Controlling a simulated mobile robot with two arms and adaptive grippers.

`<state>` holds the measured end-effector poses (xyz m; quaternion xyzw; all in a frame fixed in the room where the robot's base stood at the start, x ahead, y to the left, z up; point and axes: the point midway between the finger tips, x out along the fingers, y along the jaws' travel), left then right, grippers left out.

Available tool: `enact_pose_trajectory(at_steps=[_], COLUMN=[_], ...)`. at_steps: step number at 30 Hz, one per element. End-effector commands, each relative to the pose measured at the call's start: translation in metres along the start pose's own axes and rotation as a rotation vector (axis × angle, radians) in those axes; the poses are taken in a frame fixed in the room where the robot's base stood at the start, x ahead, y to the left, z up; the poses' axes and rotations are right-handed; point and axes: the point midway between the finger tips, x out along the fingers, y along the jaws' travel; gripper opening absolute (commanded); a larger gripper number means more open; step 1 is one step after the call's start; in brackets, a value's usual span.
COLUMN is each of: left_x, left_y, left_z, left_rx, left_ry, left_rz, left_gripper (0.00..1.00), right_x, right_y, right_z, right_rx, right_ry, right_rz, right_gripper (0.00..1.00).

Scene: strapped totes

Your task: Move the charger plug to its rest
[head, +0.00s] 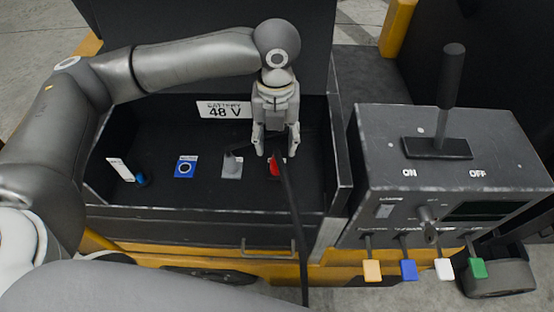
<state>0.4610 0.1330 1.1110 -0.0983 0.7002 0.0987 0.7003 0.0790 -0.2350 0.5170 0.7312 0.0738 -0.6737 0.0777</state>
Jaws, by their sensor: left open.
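My left gripper (275,150) points down into the dark battery tray, its two fingers apart. It is open around or just above a dark part at the top of a black cable (293,215). That part looks like the charger plug, but the fingers partly hide it and I cannot tell whether they touch it. A red piece (275,168) shows just below the fingers. A grey square (232,165) and a blue square with a ring (185,167) lie to the left; I cannot tell which is the rest. My right gripper is not in view.
A white "48 V" label (224,110) is on the tray's back wall. A blue knob (141,180) stands at the tray's left. A grey control box (440,180) with a tall lever (452,80) and several coloured tabs stands at the right. The cable hangs over the front edge.

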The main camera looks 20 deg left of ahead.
Motion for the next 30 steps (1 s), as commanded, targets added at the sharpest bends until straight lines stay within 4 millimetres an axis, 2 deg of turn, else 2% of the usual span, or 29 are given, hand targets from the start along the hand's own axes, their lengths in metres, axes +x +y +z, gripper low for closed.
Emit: enact_pose_trajectory(at_steps=[8,21,23,30], left_x=[0.013,0.06,0.064,0.087], left_y=[0.0,0.0,0.0,0.0], left_z=[0.0,0.0,-0.001,0.0], left_rx=[0.0,0.0,0.0,0.0], left_ry=[0.0,-0.001,0.003,0.0], left_rz=[-0.001,0.0,0.001,-0.001], left_gripper=[0.48,0.48,0.48,0.48], right_x=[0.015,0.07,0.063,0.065], right_y=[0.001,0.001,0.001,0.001], right_z=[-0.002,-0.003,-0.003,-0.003], right_rx=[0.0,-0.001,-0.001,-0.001], right_ry=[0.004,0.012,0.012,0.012], right_rz=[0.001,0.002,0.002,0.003], right_gripper=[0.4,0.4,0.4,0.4])
